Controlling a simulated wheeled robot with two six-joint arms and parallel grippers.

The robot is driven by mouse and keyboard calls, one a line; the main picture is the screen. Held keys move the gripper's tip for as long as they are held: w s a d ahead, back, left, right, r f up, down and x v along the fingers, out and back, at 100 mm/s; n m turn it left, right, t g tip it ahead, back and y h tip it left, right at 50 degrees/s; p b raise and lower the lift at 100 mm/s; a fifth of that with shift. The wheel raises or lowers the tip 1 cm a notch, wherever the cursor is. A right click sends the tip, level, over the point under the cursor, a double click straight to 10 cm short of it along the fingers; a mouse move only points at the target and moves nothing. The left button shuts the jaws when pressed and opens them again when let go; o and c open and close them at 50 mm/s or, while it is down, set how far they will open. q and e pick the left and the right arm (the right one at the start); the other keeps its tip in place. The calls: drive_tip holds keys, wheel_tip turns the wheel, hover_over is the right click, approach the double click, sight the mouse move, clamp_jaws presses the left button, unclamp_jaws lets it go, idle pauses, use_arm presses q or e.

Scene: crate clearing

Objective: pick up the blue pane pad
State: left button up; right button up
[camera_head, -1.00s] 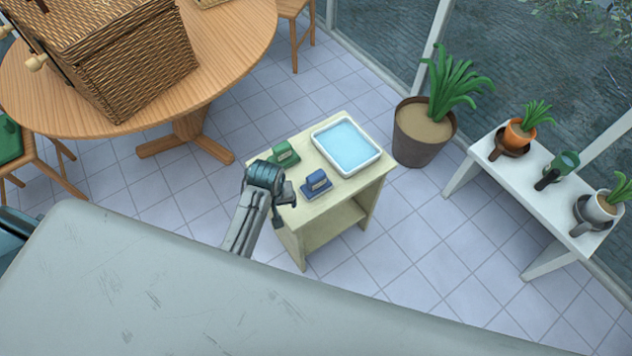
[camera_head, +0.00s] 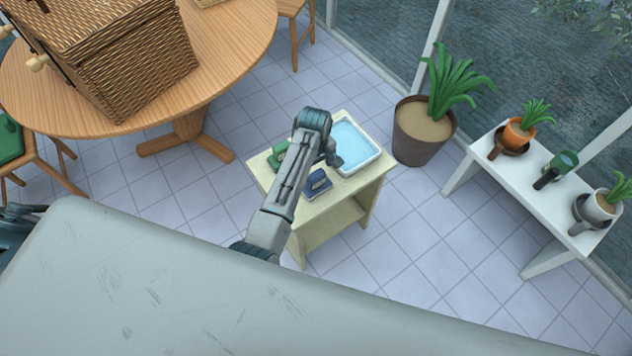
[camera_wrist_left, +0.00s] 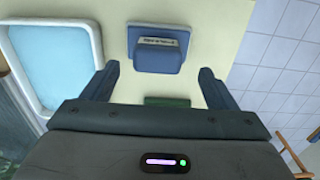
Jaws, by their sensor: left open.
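The blue pane pad (camera_head: 318,183) lies on the top of a small cream side table (camera_head: 345,196). In the left wrist view the blue pad (camera_wrist_left: 158,49) shows ahead of the fingers, with a pale label on it. My left gripper (camera_wrist_left: 155,85) is open and empty, its two fingers apart with the pad beyond and between them. In the head view the left gripper (camera_head: 332,157) hangs over the table, mostly hidden by its own wrist. A green pad (camera_head: 276,153) is partly hidden behind my arm; its edge shows low in the wrist view (camera_wrist_left: 167,101). My right gripper is not in view.
A white tray of light blue water (camera_head: 377,160) stands on the same table, close to the left gripper. A round wooden table (camera_head: 235,45) with a wicker basket is at the upper left. A potted plant (camera_head: 422,145) and white bench (camera_head: 545,205) stand right.

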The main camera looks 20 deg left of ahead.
sight(316, 174)
use_arm(q)
wheel_tip(316, 174, down, 6)
drive_tip(key=shift+d+r+p, duration=0.15)
drive_tip(key=shift+p, duration=0.25)
drive_tip(key=c, duration=1.1)
drive_tip(key=shift+r, duration=0.1)
